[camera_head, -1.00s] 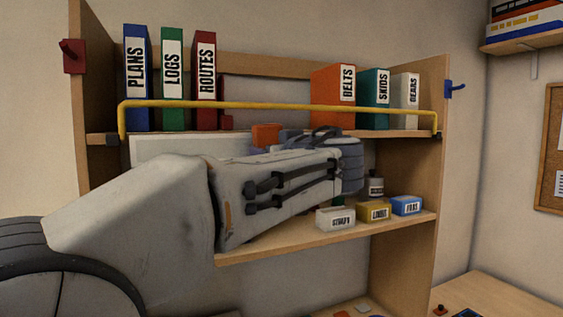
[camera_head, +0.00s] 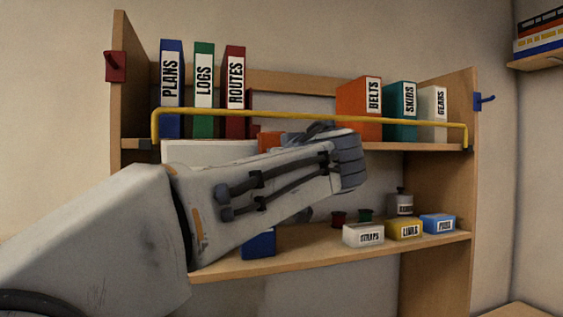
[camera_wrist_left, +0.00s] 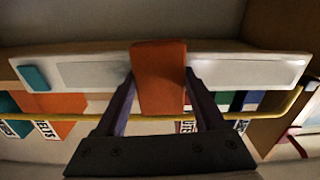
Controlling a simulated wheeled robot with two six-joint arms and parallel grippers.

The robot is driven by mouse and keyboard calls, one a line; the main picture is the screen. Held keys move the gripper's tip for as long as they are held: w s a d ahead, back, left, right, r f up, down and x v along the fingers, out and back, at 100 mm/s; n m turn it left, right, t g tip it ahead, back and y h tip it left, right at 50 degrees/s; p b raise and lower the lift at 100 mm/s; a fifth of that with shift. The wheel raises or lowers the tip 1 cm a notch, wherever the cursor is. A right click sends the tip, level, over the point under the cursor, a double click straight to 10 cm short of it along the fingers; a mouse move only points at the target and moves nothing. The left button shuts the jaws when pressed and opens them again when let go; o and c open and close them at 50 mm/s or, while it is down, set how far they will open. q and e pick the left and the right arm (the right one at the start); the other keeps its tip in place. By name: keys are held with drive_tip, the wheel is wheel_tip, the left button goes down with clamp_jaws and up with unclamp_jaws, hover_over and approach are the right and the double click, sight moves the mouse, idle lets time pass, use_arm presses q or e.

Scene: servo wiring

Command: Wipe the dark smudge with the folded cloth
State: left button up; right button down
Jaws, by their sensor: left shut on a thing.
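My left gripper (camera_wrist_left: 158,95) is shut on an orange folded block, which I take as the folded cloth (camera_wrist_left: 159,75). In the head view the cloth (camera_head: 268,142) shows just under the yellow rail, partly behind my left gripper (camera_head: 300,138). A white panel (camera_head: 205,149) sits below the upper shelf, partly covered by my arm. In the wrist view the panel (camera_wrist_left: 215,73) lies behind the cloth, with pale patches on either side of it. I cannot tell whether the cloth touches it. My right gripper is not in view.
A yellow rail (camera_head: 310,116) runs before the upper binders, including an orange one (camera_head: 352,107). The lower shelf (camera_head: 310,257) holds a white box (camera_head: 363,235), a yellow box (camera_head: 404,229) and a blue box (camera_head: 438,223). My arm hides part of that shelf.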

use_arm(q)
drive_tip(key=b+v, duration=0.3)
drive_tip(key=v, duration=0.3)
drive_tip(key=shift+b, duration=0.35)
drive_tip(key=shift+s, duration=0.1)
drive_tip(key=b+v, duration=0.1)
drive_tip(key=v, duration=0.2)
drive_tip(key=shift+r, duration=0.1)
